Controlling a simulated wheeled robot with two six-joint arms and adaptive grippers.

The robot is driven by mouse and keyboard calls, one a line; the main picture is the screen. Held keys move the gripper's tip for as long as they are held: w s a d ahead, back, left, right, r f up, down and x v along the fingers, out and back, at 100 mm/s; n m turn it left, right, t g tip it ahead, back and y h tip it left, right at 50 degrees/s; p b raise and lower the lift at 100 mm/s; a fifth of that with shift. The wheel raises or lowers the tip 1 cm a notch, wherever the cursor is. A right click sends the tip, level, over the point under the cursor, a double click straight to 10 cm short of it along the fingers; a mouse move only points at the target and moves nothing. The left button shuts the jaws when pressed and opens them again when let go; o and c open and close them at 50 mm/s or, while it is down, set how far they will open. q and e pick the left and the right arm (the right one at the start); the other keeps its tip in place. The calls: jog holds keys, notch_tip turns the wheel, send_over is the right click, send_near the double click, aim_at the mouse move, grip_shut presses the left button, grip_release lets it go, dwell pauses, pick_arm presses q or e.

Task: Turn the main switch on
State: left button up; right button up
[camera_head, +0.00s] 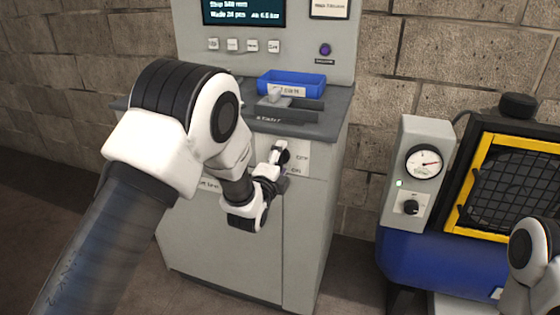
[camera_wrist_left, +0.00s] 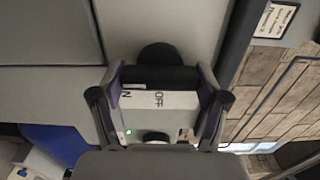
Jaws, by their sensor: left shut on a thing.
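The main switch is a dark rotary knob (camera_head: 283,154) on the front of the grey cabinet, with OFF and ON labels to its right. My left gripper (camera_head: 277,168) is at the switch, and its wrist hides part of it. In the left wrist view the fingers (camera_wrist_left: 160,80) stand on both sides of the switch's dark handle (camera_wrist_left: 160,76) and are shut on it. The OFF label and part of the ON label show beside it. I cannot tell which label the handle points to. My right gripper is not in view; only part of that arm shows at the right edge.
The cabinet (camera_head: 225,250) has a counter with a blue tray (camera_head: 291,84), a row of buttons and a screen (camera_head: 244,12) above. To the right stands a blue machine with a gauge (camera_head: 424,162), green light and yellow-framed guard (camera_head: 480,165). A block wall is behind.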

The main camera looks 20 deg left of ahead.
pick_arm(q)
jog(key=o, duration=1.2)
jog(key=shift+c, duration=0.2)
jog(key=s, duration=1.2)
jog(key=shift+a, duration=0.15)
